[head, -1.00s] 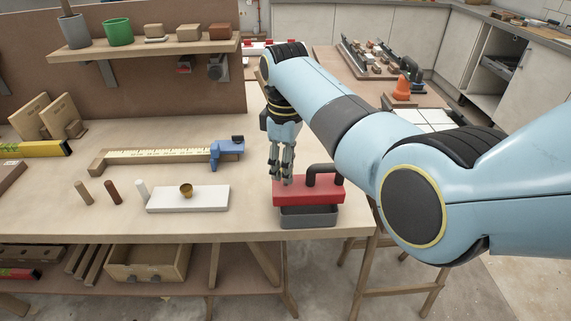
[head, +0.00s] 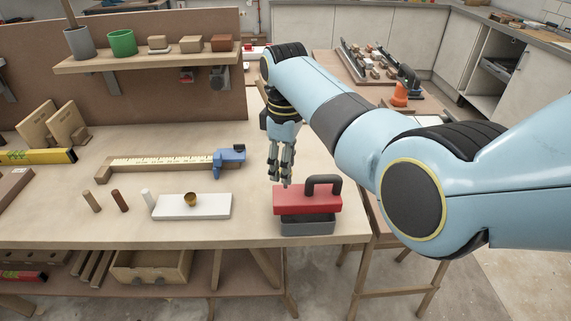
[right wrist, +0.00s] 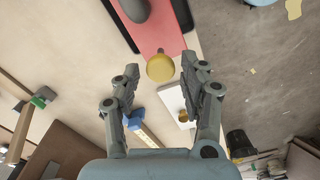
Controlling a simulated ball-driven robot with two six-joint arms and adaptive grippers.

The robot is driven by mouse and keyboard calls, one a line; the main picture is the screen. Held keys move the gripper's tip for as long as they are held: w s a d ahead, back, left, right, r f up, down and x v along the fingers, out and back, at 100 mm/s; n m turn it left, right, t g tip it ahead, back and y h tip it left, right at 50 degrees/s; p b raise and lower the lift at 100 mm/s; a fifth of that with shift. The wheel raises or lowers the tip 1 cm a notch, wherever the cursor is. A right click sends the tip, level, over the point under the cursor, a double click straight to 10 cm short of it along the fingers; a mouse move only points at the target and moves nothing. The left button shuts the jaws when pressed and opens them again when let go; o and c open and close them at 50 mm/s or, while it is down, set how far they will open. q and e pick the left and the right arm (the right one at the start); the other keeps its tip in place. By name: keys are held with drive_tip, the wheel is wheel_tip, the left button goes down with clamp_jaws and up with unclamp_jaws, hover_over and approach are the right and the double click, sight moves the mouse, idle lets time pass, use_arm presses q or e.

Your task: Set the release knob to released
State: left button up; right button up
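A red tool (head: 305,201) with a black arched handle (head: 322,182) sits on a grey tray (head: 308,228) near the table's front edge. In the right wrist view a round gold knob (right wrist: 160,68) shows at the near end of the red tool (right wrist: 152,25). I take it for the release knob; it is hidden in the head view and its setting cannot be read. My right gripper (head: 280,182) points down at the tool's back left corner. In the wrist view it (right wrist: 160,75) is open, with the knob between its fingertips in the picture; contact cannot be told. My left gripper is not in view.
A blue-ended ruler gauge (head: 165,162) lies behind. The table's right edge is close to the tool.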

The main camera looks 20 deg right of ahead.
drive_tip(key=shift+o, duration=0.5)
drive_tip(key=shift+f, duration=0.1)
wheel_tip(320, 180, up, 12)
idle(0.4)
